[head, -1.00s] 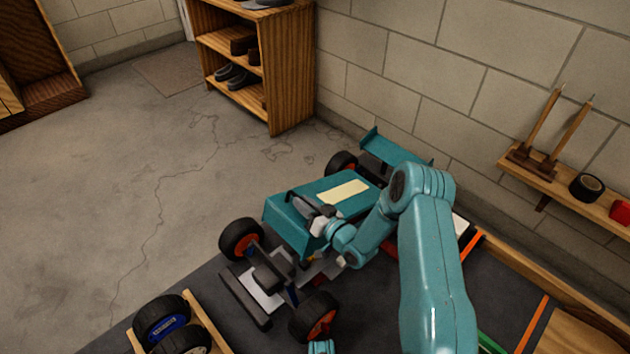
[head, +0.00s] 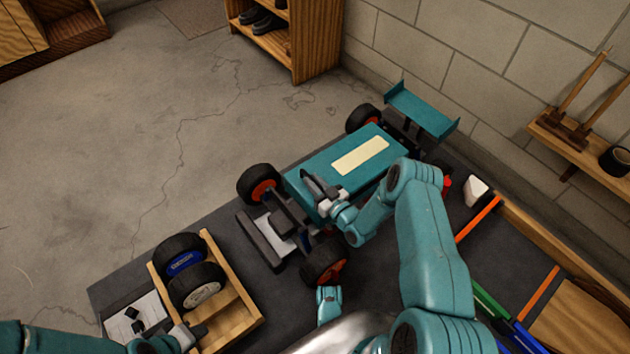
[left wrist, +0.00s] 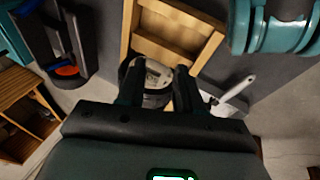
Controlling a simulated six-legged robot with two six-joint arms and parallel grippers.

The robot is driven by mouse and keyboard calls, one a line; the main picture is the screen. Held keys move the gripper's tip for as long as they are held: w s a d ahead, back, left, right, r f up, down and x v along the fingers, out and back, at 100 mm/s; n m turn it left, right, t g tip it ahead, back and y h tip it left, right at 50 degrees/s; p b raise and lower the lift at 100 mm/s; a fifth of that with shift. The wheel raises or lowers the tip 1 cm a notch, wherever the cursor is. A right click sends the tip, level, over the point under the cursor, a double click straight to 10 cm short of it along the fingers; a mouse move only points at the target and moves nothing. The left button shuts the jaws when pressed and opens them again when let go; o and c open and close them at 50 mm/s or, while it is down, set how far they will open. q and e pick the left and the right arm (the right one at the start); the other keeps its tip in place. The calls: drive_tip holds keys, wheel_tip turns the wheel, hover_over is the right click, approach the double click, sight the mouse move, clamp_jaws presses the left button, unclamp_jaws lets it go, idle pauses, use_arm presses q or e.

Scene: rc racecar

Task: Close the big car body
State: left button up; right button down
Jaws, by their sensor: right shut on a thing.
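The big car (head: 262,228) stands on the dark bench mat with its front toward the lower left. Its teal body (head: 310,190), with a cream panel on top, lies low and nearly level over the chassis. My right gripper (head: 322,190) is shut on the front edge of the body; its fingers partly hide the grip. Whether the body sits fully down cannot be told. My left gripper (head: 190,338) is low at the left, over the tray's near end. In the left wrist view its fingers (left wrist: 158,85) are apart and empty, with a tire beyond them.
A wooden tray (head: 238,290) with two black wheels (head: 190,270) stands left of the car. A white sheet with small dark parts (head: 135,318) lies beside it. Orange strips (head: 478,218) and a white box (head: 476,191) are to the right. A wall stands behind.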

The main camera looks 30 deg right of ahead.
drive_tip(key=shift+a+f, duration=0.15)
drive_tip(key=shift+a, duration=0.05)
drive_tip(key=c, duration=1.1)
unclamp_jaws()
drive_tip(key=shift+f, duration=0.15)
drive_tip(key=shift+d, duration=0.1)
drive_tip(key=shift+r, duration=0.4)
use_arm(q)
drive_tip(key=s+d+r+g+p, duration=0.1)
drive_tip(key=s+r+g+p, duration=0.1)
drive_tip(key=s+r+p, duration=0.3)
wheel_tip(320, 180, up, 4)
drive_tip(key=p, duration=0.4)
drive_tip(key=shift+d+h, duration=0.2)
drive_tip(key=shift+h, duration=0.1)
use_arm(e)
wheel_tip(320, 180, up, 20)
drive_tip(key=shift+f, duration=0.25)
use_arm(q)
drive_tip(key=shift+s+f, duration=0.1)
drive_tip(key=shift+f, duration=0.05)
